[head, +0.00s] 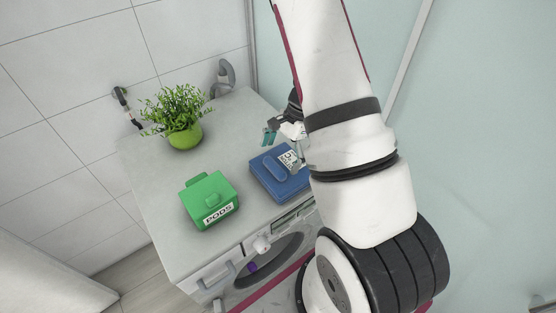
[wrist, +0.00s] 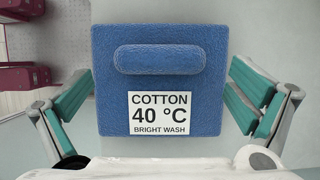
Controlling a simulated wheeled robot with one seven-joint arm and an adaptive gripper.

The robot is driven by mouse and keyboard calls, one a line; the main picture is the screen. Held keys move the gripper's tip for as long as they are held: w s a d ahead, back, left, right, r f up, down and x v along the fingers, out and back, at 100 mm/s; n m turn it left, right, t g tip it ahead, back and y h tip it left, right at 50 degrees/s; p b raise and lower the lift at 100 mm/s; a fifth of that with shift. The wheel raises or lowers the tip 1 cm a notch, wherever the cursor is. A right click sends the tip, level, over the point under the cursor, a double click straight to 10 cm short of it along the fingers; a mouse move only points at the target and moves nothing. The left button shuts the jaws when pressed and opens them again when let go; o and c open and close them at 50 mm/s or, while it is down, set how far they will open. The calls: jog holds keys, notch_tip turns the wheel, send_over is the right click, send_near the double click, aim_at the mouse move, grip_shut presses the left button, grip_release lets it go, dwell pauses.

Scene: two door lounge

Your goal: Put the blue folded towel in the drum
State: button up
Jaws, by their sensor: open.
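The blue folded towel (head: 275,176) lies flat on top of the white washing machine (head: 219,157), near its right side. In the wrist view the towel (wrist: 112,100) fills the middle, with a raised roll across it and a white "COTTON 40 °C" label. My gripper (wrist: 159,98) is open over the towel, with its teal-padded fingers apart on the left and right sides. In the head view my gripper (head: 284,147) is partly hidden by my arm. The drum opening (head: 262,268) is in the machine's front; my arm hides part of it, and something purple shows inside.
A green box labelled PODS (head: 207,198) stands left of the towel on the machine top. A potted plant (head: 184,134) stands farther back. Tiled wall rises behind and at left; a pale glassy panel (head: 480,130) is at right.

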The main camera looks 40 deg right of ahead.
aim_at(290, 162)
jog(key=b+v, duration=0.2)
jog(key=v, duration=0.8)
jog(key=s+a+r+n+t+h, duration=0.1)
jog(key=s+a+r+n, duration=0.2)
jog(key=a+r+n, duration=0.75)
jog(key=s+a+r+n+t+h, duration=0.3)
jog(key=s+a+r+n, duration=0.4)
jog(key=s+r, duration=0.3)
jog(key=shift+s+a+r+t+h, duration=0.4)
jog(key=shift+r+t, duration=0.4)
jog(key=shift+r, duration=0.85)
jog(key=shift+n, duration=0.25)
